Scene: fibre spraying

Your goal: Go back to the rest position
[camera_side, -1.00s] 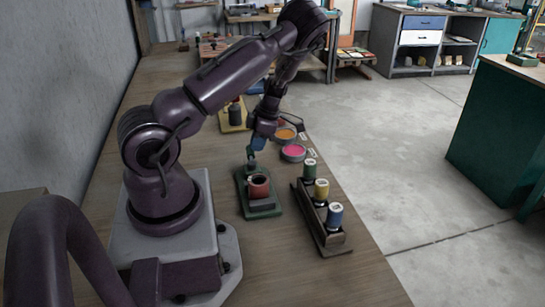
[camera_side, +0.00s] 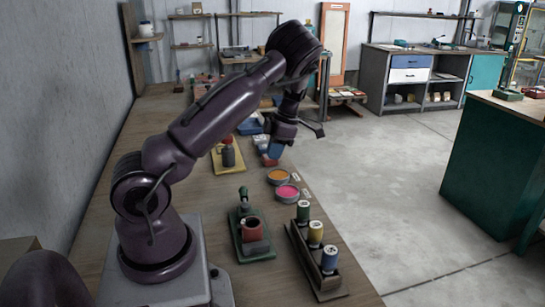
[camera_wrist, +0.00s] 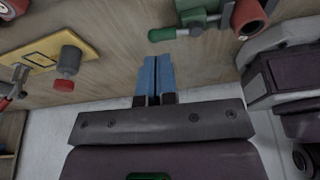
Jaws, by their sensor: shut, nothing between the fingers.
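My gripper (camera_side: 273,152) hangs in the air above the bench, fingers down, past the paint dishes in the side view. Its blue fingers (camera_wrist: 155,76) are shut together with nothing between them in the wrist view. The green fixture (camera_side: 262,256) with a red cup-like cylinder (camera_side: 252,230) and an upright green handle (camera_side: 243,194) stands on the bench, clear of my gripper. It also shows at the top of the wrist view, as a green handle (camera_wrist: 175,33) and a red cylinder (camera_wrist: 249,14).
An orange dish (camera_side: 278,176) and a pink dish (camera_side: 287,193) sit near the bench edge. A dark rack (camera_side: 306,262) holds green, yellow and blue spools.

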